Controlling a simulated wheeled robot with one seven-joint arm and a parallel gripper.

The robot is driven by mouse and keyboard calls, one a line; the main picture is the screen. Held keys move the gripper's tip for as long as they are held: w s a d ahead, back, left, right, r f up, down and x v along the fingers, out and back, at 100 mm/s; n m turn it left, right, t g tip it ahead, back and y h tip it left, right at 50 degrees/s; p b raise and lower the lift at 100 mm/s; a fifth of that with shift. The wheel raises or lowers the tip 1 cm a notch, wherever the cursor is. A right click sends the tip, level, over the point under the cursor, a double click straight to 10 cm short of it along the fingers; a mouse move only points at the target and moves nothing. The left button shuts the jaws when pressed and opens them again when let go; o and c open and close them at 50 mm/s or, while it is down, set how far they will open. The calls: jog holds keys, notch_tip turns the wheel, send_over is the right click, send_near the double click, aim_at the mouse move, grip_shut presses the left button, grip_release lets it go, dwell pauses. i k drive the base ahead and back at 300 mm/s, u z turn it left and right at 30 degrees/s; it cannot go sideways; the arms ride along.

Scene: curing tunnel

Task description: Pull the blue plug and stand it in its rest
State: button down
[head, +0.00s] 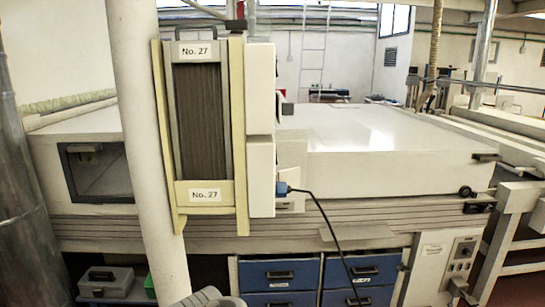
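The blue plug (282,188) sits against a pale box on the right side of the tall unit marked No. 27, in the middle of the head view. It points sideways, and a black cable (325,215) runs from it to the right and down past the blue drawers. I cannot make out for certain which thing is the plug's rest. My gripper is not in view; a rounded grey part at the bottom edge may belong to my arm, but I cannot tell.
The unit with the dark ribbed panel (201,120) stands beside a thick pale post (150,150). A long white machine housing (390,135) extends right. A flat grey plate (358,232) juts out below it, above blue drawers (280,272). A grey case (105,280) lies lower left.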

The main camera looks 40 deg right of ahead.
aim_at(282, 188)
jog(key=u, duration=2.35)
jog(key=k, duration=2.15)
jog(key=z, duration=0.65)
